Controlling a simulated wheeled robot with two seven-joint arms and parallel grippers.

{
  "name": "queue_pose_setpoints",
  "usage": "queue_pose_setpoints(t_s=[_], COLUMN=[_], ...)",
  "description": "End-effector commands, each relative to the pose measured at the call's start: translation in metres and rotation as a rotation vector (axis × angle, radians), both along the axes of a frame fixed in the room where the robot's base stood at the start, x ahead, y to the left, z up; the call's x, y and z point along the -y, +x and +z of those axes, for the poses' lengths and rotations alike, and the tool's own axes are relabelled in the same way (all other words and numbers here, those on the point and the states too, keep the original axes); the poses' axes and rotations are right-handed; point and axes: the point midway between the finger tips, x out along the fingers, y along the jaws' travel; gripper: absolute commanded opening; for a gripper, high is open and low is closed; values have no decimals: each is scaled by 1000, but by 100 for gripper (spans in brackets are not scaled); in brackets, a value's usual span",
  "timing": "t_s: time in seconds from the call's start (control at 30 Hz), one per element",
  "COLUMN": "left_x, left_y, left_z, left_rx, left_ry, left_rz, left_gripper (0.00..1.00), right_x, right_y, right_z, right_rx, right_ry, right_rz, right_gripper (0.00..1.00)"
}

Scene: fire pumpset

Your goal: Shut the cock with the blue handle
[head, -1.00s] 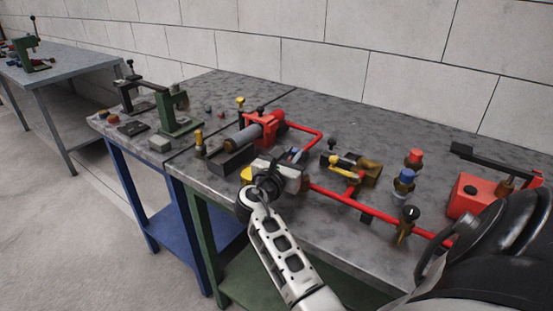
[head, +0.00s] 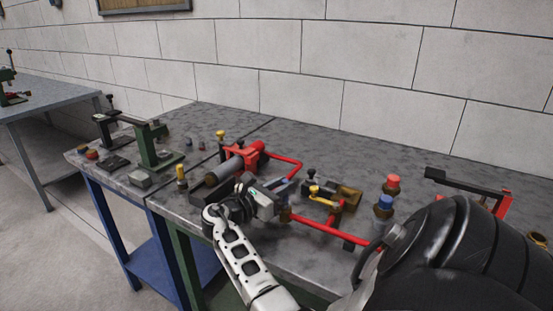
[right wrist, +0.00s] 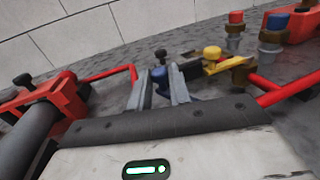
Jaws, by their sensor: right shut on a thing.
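The blue handle (right wrist: 160,75) shows between my right gripper's fingers (right wrist: 158,88) in the right wrist view. The fingers are shut on it, one on each side. The cock's body below is mostly hidden by the fingers and the gripper housing. In the head view my right gripper (head: 281,190) reaches over the near part of the red pipework, and the blue handle is hardly distinguishable from the fingers. My left gripper is not in view.
A yellow-handled cock (head: 322,191) stands just right of the gripper. Red-topped (head: 392,184) and blue-topped (head: 383,204) fittings stand farther right. A red clamp with a grey cylinder (head: 228,166) lies to the left. A green press (head: 154,147) stands farther left on the table.

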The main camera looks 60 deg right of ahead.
Motion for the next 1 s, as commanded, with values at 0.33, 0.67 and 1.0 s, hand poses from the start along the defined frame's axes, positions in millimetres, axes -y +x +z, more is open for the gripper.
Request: queue_pose_setpoints(t_s=[0.33, 0.67, 1.0], left_x=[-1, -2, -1], left_y=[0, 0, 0], left_z=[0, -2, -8], left_rx=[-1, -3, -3], left_ry=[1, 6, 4], left_rz=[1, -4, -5], left_gripper=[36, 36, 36], right_x=[0, -6, -73], right_y=[-1, 1, 15], right_z=[-1, -1, -3], right_rx=[-2, -1, 1], right_ry=[2, 2, 5], right_rz=[-2, 1, 3], right_gripper=[41, 41, 41])
